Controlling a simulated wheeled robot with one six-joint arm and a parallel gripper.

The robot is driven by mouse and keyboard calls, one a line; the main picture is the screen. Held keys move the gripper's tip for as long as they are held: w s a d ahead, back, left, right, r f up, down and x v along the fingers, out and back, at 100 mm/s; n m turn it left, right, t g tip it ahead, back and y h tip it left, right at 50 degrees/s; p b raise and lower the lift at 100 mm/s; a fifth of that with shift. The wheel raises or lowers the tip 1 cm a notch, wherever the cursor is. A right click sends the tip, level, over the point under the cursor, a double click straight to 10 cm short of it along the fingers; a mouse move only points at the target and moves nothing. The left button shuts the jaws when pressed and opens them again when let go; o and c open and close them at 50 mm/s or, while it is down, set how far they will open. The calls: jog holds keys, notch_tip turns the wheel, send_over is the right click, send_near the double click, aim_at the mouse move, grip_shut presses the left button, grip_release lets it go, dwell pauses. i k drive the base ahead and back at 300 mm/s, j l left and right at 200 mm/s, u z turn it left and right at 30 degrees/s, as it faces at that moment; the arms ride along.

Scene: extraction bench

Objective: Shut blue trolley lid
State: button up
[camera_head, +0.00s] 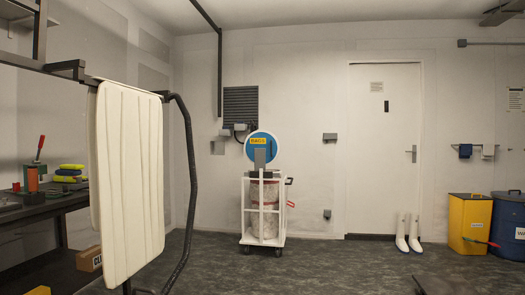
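A white-framed trolley (246,205) stands on castors near the back wall, in the middle of the picture. A pale cylinder (269,222) shows between its bars. The round blue lid (249,151) stands upright above the trolley, its face towards me, so it is open. It carries a yellow label (258,140). A grey plate (260,158) covers its lower middle. A small red and black handle (289,181) sticks out at the trolley's right side. My gripper is not in view.
A large cream padded panel (128,180) and a black hose (189,170) hang at the left, beside a dark bench (40,208). White boots (408,232), a yellow bin (468,222) and a blue drum (509,230) stand at the right. The floor before the trolley is clear.

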aim_at(261, 148)
jog(key=i+z, duration=0.1)
jog(key=i, duration=2.3)
jog(key=i+l+u, duration=0.2)
jog(key=i, duration=0.35)
jog(key=i+u, duration=0.2)
jog(key=i, duration=0.35)
jog(key=i+l+u, duration=0.2)
jog(key=i, duration=0.3)
jog(key=l, duration=0.1)
